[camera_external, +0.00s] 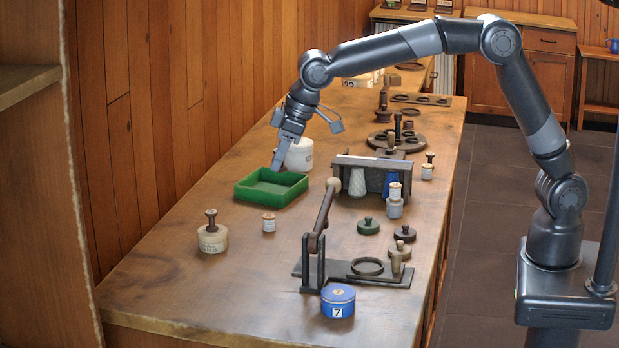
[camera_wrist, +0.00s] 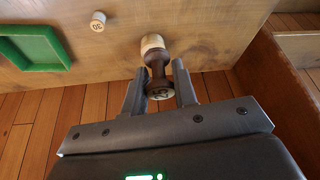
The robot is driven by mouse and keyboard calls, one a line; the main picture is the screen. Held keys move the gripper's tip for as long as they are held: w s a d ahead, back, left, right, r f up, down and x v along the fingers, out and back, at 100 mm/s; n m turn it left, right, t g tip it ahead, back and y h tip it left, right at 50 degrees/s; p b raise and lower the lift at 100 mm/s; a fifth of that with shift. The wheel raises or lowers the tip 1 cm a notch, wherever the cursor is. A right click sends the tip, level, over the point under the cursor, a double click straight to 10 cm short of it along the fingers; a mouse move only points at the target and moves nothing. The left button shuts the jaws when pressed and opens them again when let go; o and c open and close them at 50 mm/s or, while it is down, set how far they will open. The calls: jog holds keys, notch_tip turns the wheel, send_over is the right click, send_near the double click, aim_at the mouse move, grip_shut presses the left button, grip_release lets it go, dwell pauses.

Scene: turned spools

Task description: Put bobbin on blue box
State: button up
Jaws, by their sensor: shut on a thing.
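My gripper (camera_external: 277,170) hangs low beside the back left corner of the green tray, well away from the blue box. In the external view the fingers mostly hide the held bobbin. The blue box (camera_external: 338,301), round with a white 7 label, stands at the table's front edge. Its lid looks bare.
The green tray (camera_external: 272,198) is empty. A small white spool (camera_external: 268,223) and a cream jar with a dark knob (camera_external: 212,236) stand left of centre. A dark stand with a tilted lever (camera_external: 322,210) rises behind the blue box. Several spools stand right. The front left table is clear.

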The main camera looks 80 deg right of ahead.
jog(key=s+a, duration=0.4)
jog(key=s, duration=0.4)
jog(key=s+a, duration=0.4)
jog(key=s, duration=0.4)
send_over(330, 292)
jog(key=s, duration=0.1)
jog(key=shift+m, duration=0.3)
jog(key=f, duration=1.2)
jog(key=shift+s+d+f, duration=0.1)
jog(key=shift+s+d, duration=0.1)
jog(key=shift+d, duration=0.1)
jog(key=shift+a+f, duration=0.1)
jog(key=shift+a, duration=0.05)
jog(key=shift+f, duration=2)
jog(key=shift+f, duration=0.1)
jog(key=o, duration=0.9)
jog(key=shift+o, duration=0.2)
